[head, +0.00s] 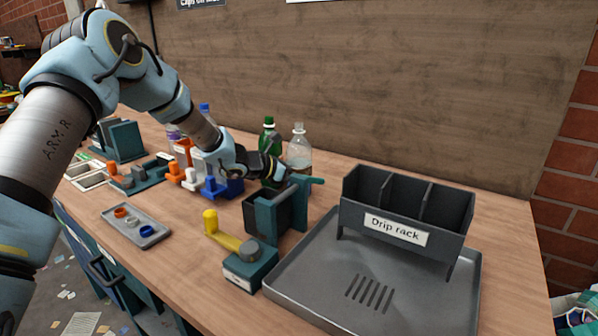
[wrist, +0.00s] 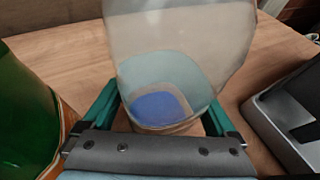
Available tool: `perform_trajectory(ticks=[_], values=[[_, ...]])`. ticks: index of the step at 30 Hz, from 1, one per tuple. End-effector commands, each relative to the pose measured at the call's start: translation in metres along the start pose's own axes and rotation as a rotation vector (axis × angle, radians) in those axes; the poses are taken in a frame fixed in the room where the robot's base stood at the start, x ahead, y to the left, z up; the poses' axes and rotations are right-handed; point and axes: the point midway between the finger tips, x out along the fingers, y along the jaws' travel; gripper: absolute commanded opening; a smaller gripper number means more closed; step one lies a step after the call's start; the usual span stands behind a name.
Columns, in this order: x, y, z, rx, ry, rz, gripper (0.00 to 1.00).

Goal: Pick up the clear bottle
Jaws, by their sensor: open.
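The clear bottle (head: 299,148) stands upright on the bench, with a pale cap, just right of a green bottle (head: 269,140). In the wrist view the clear bottle (wrist: 180,50) fills the middle, and a blue patch shows through its lower part. My gripper (head: 285,172) is at the bottle in the head view. In the wrist view its teal fingers (wrist: 168,100) are open, one on each side of the clear bottle. I cannot tell whether either finger touches it. The lower part of the bottle is partly hidden by my gripper in the head view.
The green bottle (wrist: 25,115) stands close on the left. A drip rack (head: 405,215) on a grey tray (head: 300,270) is at the right. A dark teal holder (head: 265,215) and a device with a yellow lever (head: 225,236) stand in front. The wall is close behind.

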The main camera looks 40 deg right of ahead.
Motion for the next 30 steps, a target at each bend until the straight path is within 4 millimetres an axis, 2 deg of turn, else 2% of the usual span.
perform_trajectory(ticks=[6,25,30], values=[[0.0008,0.0001,-0.0001,0.001,0.0,0.0,0.92],[0.0004,0.0001,-0.0001,0.001,0.0,0.0,0.21],[0.0004,0.0002,0.0004,0.001,-0.001,0.0,0.21]])
